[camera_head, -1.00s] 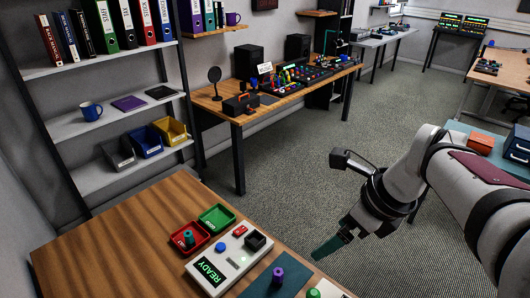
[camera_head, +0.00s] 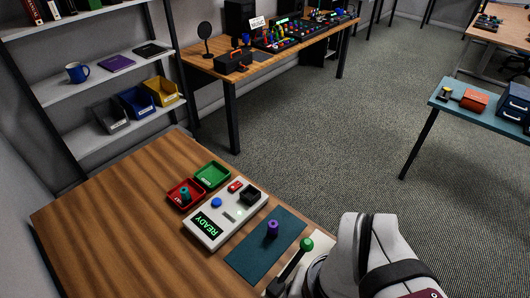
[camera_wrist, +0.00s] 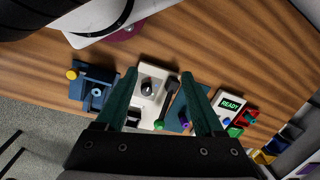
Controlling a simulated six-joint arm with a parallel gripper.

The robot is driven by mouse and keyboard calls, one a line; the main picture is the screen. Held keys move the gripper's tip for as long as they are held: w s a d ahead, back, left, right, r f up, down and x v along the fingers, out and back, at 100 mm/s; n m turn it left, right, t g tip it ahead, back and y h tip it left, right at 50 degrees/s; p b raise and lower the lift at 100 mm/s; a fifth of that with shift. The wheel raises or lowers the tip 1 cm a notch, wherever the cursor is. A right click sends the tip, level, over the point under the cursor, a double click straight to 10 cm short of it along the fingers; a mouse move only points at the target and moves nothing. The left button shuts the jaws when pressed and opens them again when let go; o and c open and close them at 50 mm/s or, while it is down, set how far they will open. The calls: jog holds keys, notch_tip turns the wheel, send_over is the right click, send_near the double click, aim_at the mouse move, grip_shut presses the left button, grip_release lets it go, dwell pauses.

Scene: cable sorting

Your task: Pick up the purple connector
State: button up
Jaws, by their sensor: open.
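The purple connector (camera_head: 272,229) stands upright on a dark teal mat (camera_head: 250,258) on the wooden table. In the wrist view the purple connector (camera_wrist: 184,125) shows small, close to the inner side of the right-hand finger. My gripper (camera_wrist: 159,75) is open, with its two green fingers wide apart and nothing held between them. It is apart from the connector. In the head view my arm fills the lower right beside the mat, and the fingers cannot be made out there.
A lever with a green knob (camera_head: 306,244) stands right of the connector. A white READY box (camera_head: 222,228) is left of the mat. Behind it are a red tray (camera_head: 178,201) holding a teal connector (camera_head: 185,193) and an empty green tray (camera_head: 212,174). The table's left front is clear.

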jog(key=w+r+n, duration=0.1)
jog(key=w+n, duration=0.4)
jog(key=w, duration=0.2)
jog(key=n+h, duration=0.2)
jog(key=n, duration=1.6)
send_over(273, 224)
notch_tip(273, 224, down, 8)
notch_tip(273, 224, down, 14)
jog(key=shift+f, duration=0.1)
grip_shut()
